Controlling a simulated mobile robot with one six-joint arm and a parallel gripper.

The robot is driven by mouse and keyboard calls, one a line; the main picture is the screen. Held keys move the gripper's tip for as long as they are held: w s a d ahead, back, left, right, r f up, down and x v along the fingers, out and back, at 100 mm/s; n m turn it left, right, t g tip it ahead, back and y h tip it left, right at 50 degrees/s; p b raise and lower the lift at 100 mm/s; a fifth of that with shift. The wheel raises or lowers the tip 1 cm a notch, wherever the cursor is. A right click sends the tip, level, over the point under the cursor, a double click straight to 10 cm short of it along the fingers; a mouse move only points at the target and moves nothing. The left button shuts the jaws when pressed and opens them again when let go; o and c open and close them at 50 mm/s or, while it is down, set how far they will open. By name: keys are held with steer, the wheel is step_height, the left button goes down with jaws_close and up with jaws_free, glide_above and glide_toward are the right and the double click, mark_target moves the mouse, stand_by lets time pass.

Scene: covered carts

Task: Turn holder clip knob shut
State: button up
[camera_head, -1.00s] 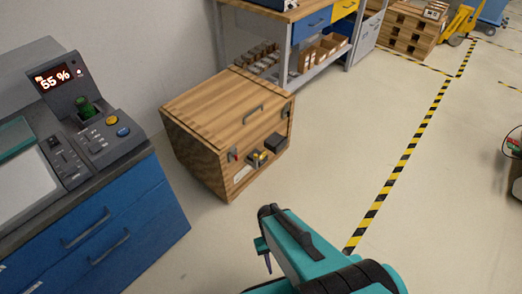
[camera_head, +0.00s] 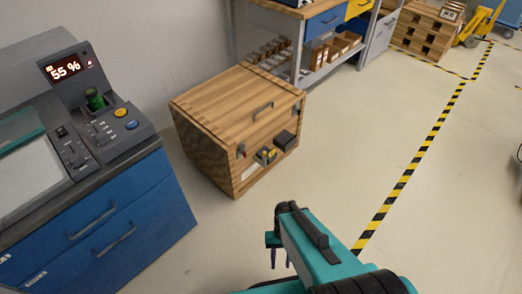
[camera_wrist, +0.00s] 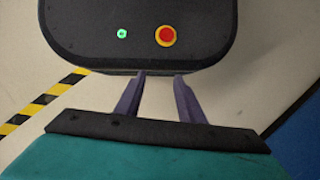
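A wooden box (camera_head: 200,115) stands on the floor left of the middle in the head view. Its front carries a small holder with yellow parts (camera_head: 268,154), a black block (camera_head: 285,140) and a dark clip-like fitting with a reddish spot (camera_head: 241,150). Which of these is the clip knob is too small to tell. My gripper (camera_head: 280,264) is in front of the box, nearer the camera and apart from it, pointing down. It also shows in the wrist view (camera_wrist: 163,80), with its two fingers apart and nothing between them.
A blue-drawer cabinet (camera_head: 90,240) with a grey console (camera_head: 122,122) reading 55 % stands at left. A workbench (camera_head: 283,12) with bins is behind the box. Pallets (camera_head: 425,30) stand at the back. Floor right of the box is clear, crossed by a striped line (camera_head: 420,147).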

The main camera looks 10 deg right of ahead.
steer(key=w+a+f+m+t+y+b, duration=0.2)
steer(key=w+a+m+y+b, duration=0.15)
steer(key=w, duration=0.25)
steer(key=w+a+f+m+t+y+b, duration=0.2)
steer(key=w+a+f+m+b, duration=0.15)
steer(key=w+a+b, duration=0.2)
steer(key=w+r+m+t+y+b, duration=0.25)
steer(key=w+m+t+b, duration=0.4)
steer(key=w, duration=0.75)
steer(key=w+d+r+m+t+h+b, duration=0.1)
steer(key=w+d+r+m+t+b, duration=0.2)
steer(key=w+d+m+t+b, duration=0.2)
steer(key=w+d+r+m+t+h+b, duration=0.1)
steer(key=w+d+r+m+t+b, duration=0.3)
steer(key=w+d+m, duration=0.7)
steer(key=shift+w+r+m+t+h+b, duration=0.2)
steer(key=shift+w+m+t+h+b, duration=0.35)
steer(key=shift+t+b, duration=0.6)
steer(key=shift+w, duration=0.2)
steer(key=b+x, duration=0.3)
steer(key=x, duration=1)
steer(key=shift+w+a, duration=0.2)
steer(key=shift+w, duration=0.1)
